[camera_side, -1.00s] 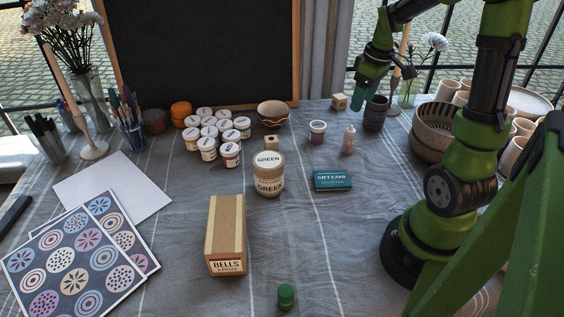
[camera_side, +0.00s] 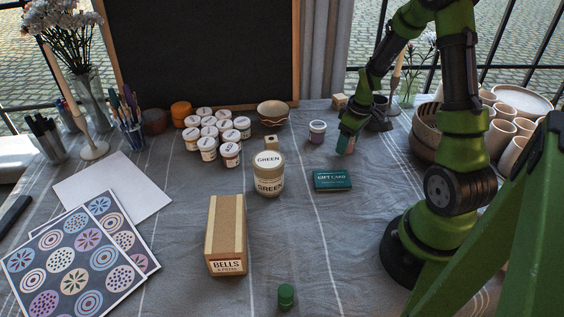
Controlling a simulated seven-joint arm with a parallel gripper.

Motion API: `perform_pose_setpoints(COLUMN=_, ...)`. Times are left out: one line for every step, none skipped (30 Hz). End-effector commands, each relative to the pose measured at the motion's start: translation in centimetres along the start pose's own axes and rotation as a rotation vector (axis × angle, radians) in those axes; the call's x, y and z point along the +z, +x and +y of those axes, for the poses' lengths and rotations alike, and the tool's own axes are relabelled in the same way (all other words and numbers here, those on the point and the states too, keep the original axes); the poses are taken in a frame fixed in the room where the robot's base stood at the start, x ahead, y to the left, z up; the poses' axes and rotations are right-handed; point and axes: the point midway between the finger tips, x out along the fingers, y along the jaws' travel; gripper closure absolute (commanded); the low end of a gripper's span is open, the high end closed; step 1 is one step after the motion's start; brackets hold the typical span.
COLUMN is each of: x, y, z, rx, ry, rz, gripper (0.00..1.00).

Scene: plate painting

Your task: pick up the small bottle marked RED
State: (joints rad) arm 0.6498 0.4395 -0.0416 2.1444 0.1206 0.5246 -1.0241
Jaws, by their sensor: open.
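The small pale pink bottle (camera_side: 347,148) stands on the cloth right of the small white-lidded tub (camera_side: 317,131). In the side view it is now almost wholly covered by my gripper. Its label is too small to read. My gripper (camera_side: 346,145) points down over the bottle, with its teal fingers low and around or just in front of it. The fingers are open. I cannot tell from this one side whether they touch the bottle.
The teal gift card box (camera_side: 332,180) lies just in front of the bottle. The GREEN tub (camera_side: 268,174) and BELLS box (camera_side: 227,234) stand further left and nearer. A dark cup (camera_side: 379,112) stands behind my gripper. Stacked bowls (camera_side: 425,133) are to the right.

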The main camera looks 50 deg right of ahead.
Motion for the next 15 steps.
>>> perform_pose_setpoints(x=0.01, y=0.25, z=0.0, rx=-0.001, ry=0.0, rz=-0.001, gripper=0.36)
perform_pose_setpoints(x=0.0, y=0.3, z=0.01, rx=0.0, ry=0.0, rz=0.0, gripper=0.36)
perform_pose_setpoints(x=-0.01, y=0.32, z=0.01, rx=0.0, ry=0.0, rz=0.001, gripper=0.36)
perform_pose_setpoints(x=-0.02, y=0.31, z=0.02, rx=0.0, ry=0.0, rz=0.001, gripper=0.36)
perform_pose_setpoints(x=-0.02, y=0.3, z=0.02, rx=0.0, ry=0.0, rz=0.001, gripper=0.36)
perform_pose_setpoints(x=-0.02, y=0.29, z=0.02, rx=0.0, ry=0.0, rz=0.001, gripper=0.36)
perform_pose_setpoints(x=-0.02, y=0.28, z=0.02, rx=0.0, ry=0.0, rz=0.001, gripper=0.36)
perform_pose_setpoints(x=-0.02, y=0.28, z=0.03, rx=0.0, ry=0.0, rz=0.001, gripper=0.37)
perform_pose_setpoints(x=-0.02, y=0.28, z=0.02, rx=0.0, ry=0.0, rz=0.001, gripper=0.44)
perform_pose_setpoints(x=-0.02, y=0.27, z=0.03, rx=0.0, ry=0.0, rz=0.001, gripper=0.48)
perform_pose_setpoints(x=-0.02, y=0.27, z=0.03, rx=0.0, ry=0.0, rz=0.001, gripper=0.53)
perform_pose_setpoints(x=-0.02, y=0.27, z=0.03, rx=0.0, ry=0.0, rz=0.001, gripper=0.59)
perform_pose_setpoints(x=-0.02, y=0.27, z=0.03, rx=0.0, ry=0.0, rz=0.001, gripper=0.64)
perform_pose_setpoints(x=-0.02, y=0.26, z=0.03, rx=0.0, ry=0.0, rz=0.001, gripper=0.68)
perform_pose_setpoints(x=-0.02, y=0.26, z=0.03, rx=0.0, ry=0.0, rz=0.001, gripper=0.74)
